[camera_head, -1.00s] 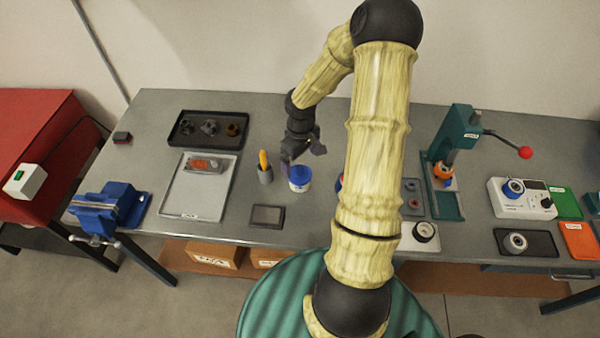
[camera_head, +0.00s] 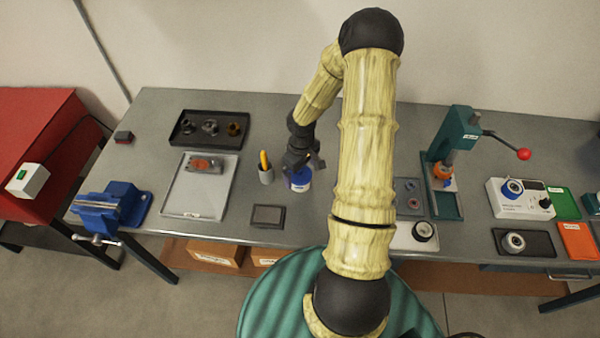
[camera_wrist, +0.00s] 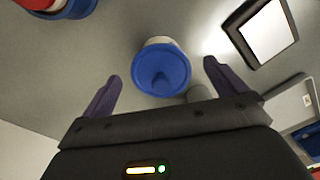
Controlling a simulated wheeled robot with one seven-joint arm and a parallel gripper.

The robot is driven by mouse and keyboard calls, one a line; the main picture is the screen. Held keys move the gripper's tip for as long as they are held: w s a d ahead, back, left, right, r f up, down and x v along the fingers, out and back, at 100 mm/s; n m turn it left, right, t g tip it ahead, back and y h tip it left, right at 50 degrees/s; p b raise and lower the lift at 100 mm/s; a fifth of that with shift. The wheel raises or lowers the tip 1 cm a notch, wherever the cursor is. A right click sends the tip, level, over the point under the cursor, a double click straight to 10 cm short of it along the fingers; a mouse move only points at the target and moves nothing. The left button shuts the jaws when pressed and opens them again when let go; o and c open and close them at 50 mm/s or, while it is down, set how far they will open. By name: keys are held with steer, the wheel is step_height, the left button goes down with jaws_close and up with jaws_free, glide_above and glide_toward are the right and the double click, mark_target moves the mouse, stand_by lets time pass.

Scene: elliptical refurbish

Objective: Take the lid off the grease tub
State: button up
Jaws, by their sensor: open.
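The grease tub (camera_head: 300,187) is a small white tub with a blue lid (camera_head: 298,177), standing upright on the grey bench. In the wrist view the blue lid (camera_wrist: 161,71) fills the upper middle, and a strip of the tub's pale body (camera_wrist: 160,41) shows past it. The lid is on the tub. My gripper (camera_head: 302,166) is right above the tub and hides part of the lid in the head view. In the wrist view my gripper (camera_wrist: 161,85) is open, with one dark finger on either side of the lid. No contact is visible.
A grey cup (camera_head: 266,176) with an orange-handled tool stands close left of the tub. A dark flat box (camera_head: 268,215) lies in front. A grey tray (camera_head: 180,205), a black parts tray (camera_head: 183,139) and a blue vise (camera_head: 122,203) are further left; a green press (camera_head: 463,140) stands right.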

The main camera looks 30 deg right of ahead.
steer(key=c, duration=1.1)
steer(key=shift+o, duration=0.2)
step_height(320, 180, up, 10)
steer(key=shift+r+b, duration=0.1)
steer(key=shift+b, duration=0.3)
